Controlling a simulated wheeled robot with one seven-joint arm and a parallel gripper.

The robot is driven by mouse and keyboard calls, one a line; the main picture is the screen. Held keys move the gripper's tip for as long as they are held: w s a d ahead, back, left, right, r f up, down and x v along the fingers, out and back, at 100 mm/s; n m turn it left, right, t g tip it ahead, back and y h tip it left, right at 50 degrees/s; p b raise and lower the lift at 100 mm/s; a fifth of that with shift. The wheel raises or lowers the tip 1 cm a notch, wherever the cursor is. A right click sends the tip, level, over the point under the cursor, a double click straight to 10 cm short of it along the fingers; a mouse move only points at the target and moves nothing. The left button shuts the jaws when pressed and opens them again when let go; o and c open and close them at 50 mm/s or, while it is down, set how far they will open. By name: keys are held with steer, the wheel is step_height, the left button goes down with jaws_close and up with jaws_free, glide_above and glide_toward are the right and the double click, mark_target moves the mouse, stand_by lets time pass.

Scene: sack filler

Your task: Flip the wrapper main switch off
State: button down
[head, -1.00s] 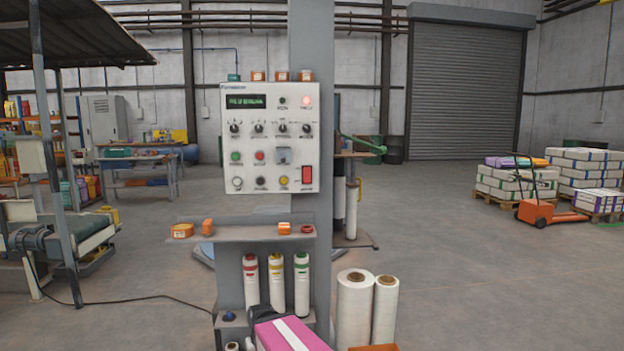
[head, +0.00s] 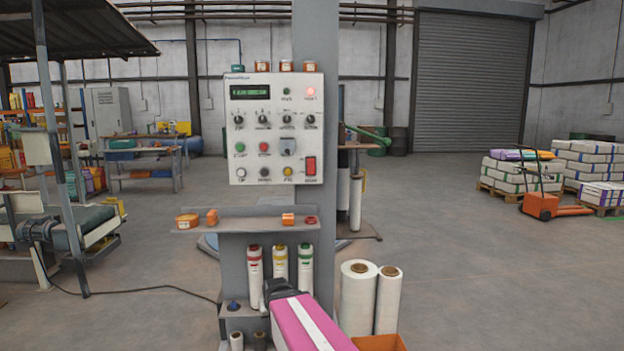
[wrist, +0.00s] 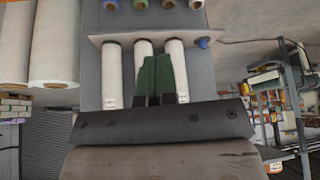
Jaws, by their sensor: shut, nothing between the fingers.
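The wrapper control panel (head: 277,135) is a white box on a grey column in the head view. My gripper (head: 279,289) is below the panel, in front of the bottle shelf and well apart from the switch. In the wrist view its dark green fingers (wrist: 161,75) are together with nothing between them. The panel is not seen in the wrist view.
A shelf (head: 245,224) with small orange items juts out under the panel. Stretch film rolls (head: 358,298) stand to the right of my arm. An orange box (head: 380,343) is in front of them. A red lamp (head: 311,92) glows on the panel.

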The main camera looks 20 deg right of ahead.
steer(key=w+d+r+m+t+h, duration=0.1)
steer(key=w+d+r+t, duration=0.45)
steer(key=r, duration=0.35)
steer(key=w+d+r+m+t+h, duration=0.1)
steer(key=w+d+r+t+h, duration=0.1)
steer(key=w+d+r+t, duration=0.45)
steer(key=s+d+r+t+h, duration=0.1)
steer(key=d+r+t+h, duration=0.1)
steer(key=r, duration=0.8)
steer(key=s+d+r+t+h, duration=0.1)
steer(key=d+r+t, duration=0.3)
steer(key=r, duration=0.7)
steer(key=shift+s+d+r+m+h, duration=0.2)
steer(key=shift+d+m+h, duration=0.2)
steer(key=shift+d+h, duration=0.5)
steer(key=shift+w+d, duration=0.1)
steer(key=shift+d, duration=0.1)
glide_toward(312, 172)
step_height(312, 172, up, 4)
steer(key=w, duration=0.2)
steer(key=w+d, duration=0.1)
steer(key=w, duration=0.1)
steer(key=shift+w+d, duration=0.35)
steer(key=shift+w, duration=0.2)
